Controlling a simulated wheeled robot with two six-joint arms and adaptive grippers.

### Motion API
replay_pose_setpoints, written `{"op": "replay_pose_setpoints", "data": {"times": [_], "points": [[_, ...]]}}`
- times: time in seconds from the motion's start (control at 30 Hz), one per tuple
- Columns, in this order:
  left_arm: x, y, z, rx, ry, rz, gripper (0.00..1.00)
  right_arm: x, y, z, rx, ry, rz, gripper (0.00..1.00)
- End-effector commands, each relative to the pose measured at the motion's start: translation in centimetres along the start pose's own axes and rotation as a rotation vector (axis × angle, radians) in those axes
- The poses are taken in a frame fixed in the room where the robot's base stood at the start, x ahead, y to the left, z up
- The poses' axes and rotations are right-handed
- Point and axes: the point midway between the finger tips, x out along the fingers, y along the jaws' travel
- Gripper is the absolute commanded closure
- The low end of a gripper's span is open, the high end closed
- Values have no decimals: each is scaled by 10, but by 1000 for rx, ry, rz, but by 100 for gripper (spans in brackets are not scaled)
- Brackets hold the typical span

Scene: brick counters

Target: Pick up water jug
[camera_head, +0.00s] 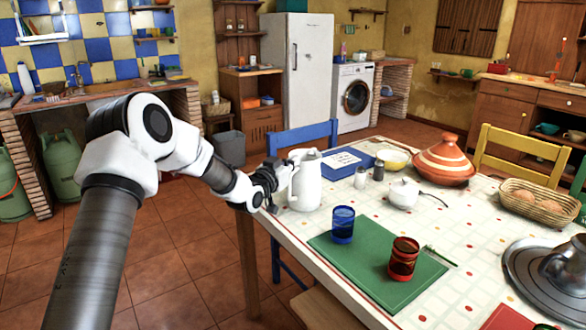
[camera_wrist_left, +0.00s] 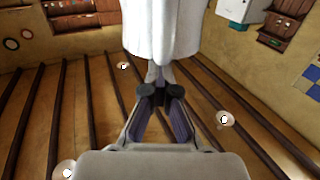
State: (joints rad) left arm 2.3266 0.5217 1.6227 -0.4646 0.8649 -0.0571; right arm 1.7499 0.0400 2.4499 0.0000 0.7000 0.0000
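In the left wrist view the jug's white body (camera_wrist_left: 163,30) fills the top middle. There the left gripper's dark fingertips (camera_wrist_left: 161,91) are close together, with the pale handle between them. I cannot tell whether the jug's base touches the table. My right gripper is not in view.
On the table (camera_head: 275,228) a blue glass (camera_head: 343,225) and a red glass (camera_head: 403,259) stand on a green mat (camera_head: 365,270). A blue chair (camera_head: 300,136) stands behind.

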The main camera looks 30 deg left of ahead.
Motion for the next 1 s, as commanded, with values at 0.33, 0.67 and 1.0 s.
{"op": "replay_pose_setpoints", "data": {"times": [0.33,0.67,1.0], "points": [[-6,1,-17,-2,-2,-1,100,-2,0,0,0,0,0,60],[-41,9,-20,-4,-3,0,100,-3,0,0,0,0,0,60],[-118,26,-30,-7,0,-1,100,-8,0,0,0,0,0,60]]}}
